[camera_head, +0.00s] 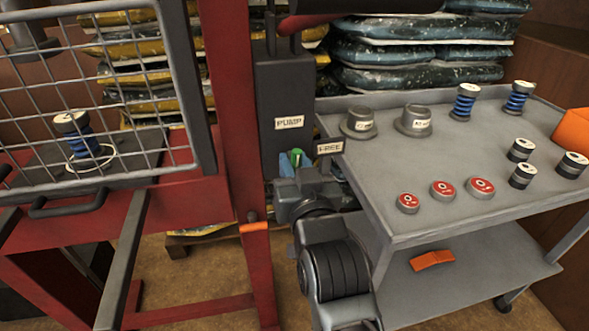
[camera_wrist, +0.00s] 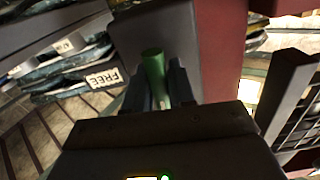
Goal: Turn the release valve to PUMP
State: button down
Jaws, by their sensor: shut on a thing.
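The release valve's green handle (camera_head: 297,156) is on the dark grey pump housing (camera_head: 285,85) beside the red frame. The PUMP label (camera_head: 289,122) is above the handle, and the FREE label (camera_head: 329,147) is to its right. My gripper (camera_head: 291,165) is at the handle, and my wrist hides much of the valve. In the wrist view the green handle (camera_wrist: 154,66) stands up between the two dark fingers of my gripper (camera_wrist: 157,86), which is shut on it. The FREE label (camera_wrist: 103,78) is left of the handle there. The valve's exact angle is hard to tell.
A grey cart (camera_head: 400,170) stands close on the right, bearing springs, red discs and dark cylinders. A red press frame (camera_head: 232,130) with a mesh guard (camera_head: 130,90) is on the left. Stacked bags (camera_head: 420,55) are behind. An orange piece (camera_head: 433,260) lies on the cart's lower shelf.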

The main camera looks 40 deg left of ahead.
jog(key=shift+n+b, duration=0.4)
jog(key=shift+n, duration=1.2)
jog(key=c, duration=0.9)
grip_release()
jog(key=shift+c, duration=0.2)
jog(key=shift+d, duration=0.1)
jog(key=v, duration=0.7)
jog(key=shift+s+d, duration=0.2)
jog(key=shift+d, duration=0.05)
